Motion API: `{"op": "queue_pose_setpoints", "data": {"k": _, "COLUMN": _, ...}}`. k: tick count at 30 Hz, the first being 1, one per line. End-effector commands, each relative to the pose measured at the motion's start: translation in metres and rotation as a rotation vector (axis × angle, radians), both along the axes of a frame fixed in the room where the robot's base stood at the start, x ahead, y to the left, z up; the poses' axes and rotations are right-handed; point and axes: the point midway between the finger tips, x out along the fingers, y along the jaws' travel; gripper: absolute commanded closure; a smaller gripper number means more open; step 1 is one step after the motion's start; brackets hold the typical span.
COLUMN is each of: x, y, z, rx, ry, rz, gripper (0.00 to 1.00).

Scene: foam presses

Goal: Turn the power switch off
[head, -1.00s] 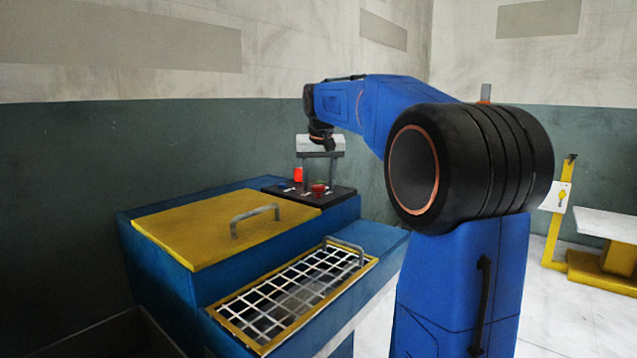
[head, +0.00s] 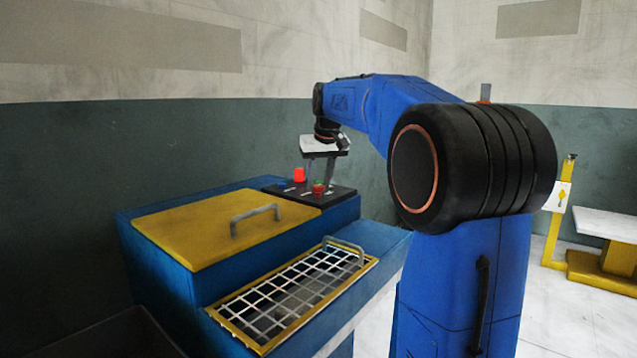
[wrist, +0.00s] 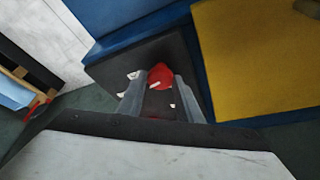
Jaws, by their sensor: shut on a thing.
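A black control panel (head: 342,193) sits on the end of the blue machine. It carries a red knob (head: 318,188) near its front, and the knob also shows in the wrist view (wrist: 160,75). My gripper (head: 319,182) points down over the panel, with a finger on each side of the red knob. It is shut on the knob. In the wrist view my fingertips (wrist: 155,90) flank the knob. Small white marks lie around it. I cannot read which switch position is set.
A yellow lid (head: 190,230) with a grey handle is to the left. A yellow-framed grid (head: 290,295) lies in front. A yellow stand (head: 555,225) is at the far right.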

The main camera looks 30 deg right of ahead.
Motion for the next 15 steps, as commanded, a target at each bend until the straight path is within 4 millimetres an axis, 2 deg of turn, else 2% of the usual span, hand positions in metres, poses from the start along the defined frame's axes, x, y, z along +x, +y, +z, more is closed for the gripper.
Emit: {"op": "queue_pose_setpoints", "data": {"k": 15, "x": 0.0003, "y": -0.0050, "z": 0.0002, "rx": 0.000, "ry": 0.000, "rz": 0.485, "gripper": 0.90}}
